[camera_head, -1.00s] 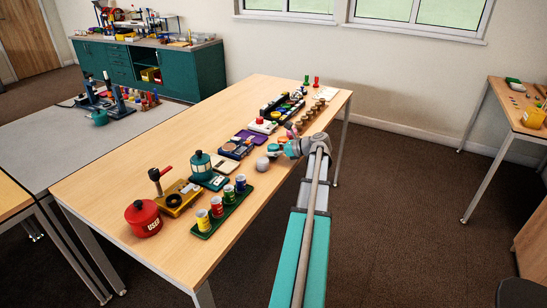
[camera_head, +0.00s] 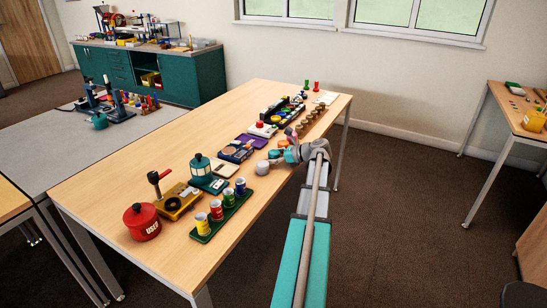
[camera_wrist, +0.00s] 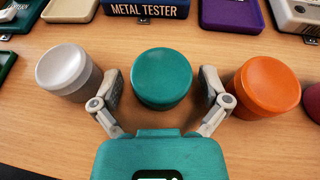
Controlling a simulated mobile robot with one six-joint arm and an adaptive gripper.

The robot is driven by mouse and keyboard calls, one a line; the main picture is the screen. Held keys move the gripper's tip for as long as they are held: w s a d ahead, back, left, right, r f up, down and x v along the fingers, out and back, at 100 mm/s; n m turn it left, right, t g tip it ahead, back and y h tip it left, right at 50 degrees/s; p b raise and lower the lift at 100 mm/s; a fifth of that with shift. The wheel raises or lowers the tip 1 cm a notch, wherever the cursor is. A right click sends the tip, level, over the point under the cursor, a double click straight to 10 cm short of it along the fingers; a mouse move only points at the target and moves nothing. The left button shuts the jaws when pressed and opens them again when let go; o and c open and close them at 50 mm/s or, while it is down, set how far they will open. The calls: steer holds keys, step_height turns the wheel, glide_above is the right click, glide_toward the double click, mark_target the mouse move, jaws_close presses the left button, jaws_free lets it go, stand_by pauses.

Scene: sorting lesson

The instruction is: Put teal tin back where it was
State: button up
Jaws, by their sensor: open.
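The teal tin (camera_wrist: 163,78) stands upright on the wooden table in the wrist view, with a round, flat lid. My gripper (camera_wrist: 162,88) is open, one finger on each side of the tin, with small gaps on both sides. A grey-white tin (camera_wrist: 75,72) stands left of the left finger, and an orange tin (camera_wrist: 265,86) right of the right finger. In the head view my gripper (camera_head: 285,154) is low at the table's right edge, next to the grey-white tin (camera_head: 262,167); my arm partly hides this area.
Behind the tins are a metal tester (camera_wrist: 148,8), a purple tray (camera_wrist: 232,15) and a pale device (camera_wrist: 297,15). A green tray (camera_head: 203,238) of small cans and a red pot (camera_head: 142,222) stand nearer. Bare wood lies in front of the tins.

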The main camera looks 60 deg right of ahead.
steer(key=shift+r, duration=0.1)
stand_by(0.3)
steer(key=shift+s+r, duration=0.1)
steer(key=shift+r, duration=0.05)
steer(key=shift+s+d+r+p, duration=0.1)
steer(key=shift+s+p, duration=0.25)
steer(key=p+v, duration=0.3)
steer(key=v, duration=0.8)
steer(key=shift+p, duration=0.3)
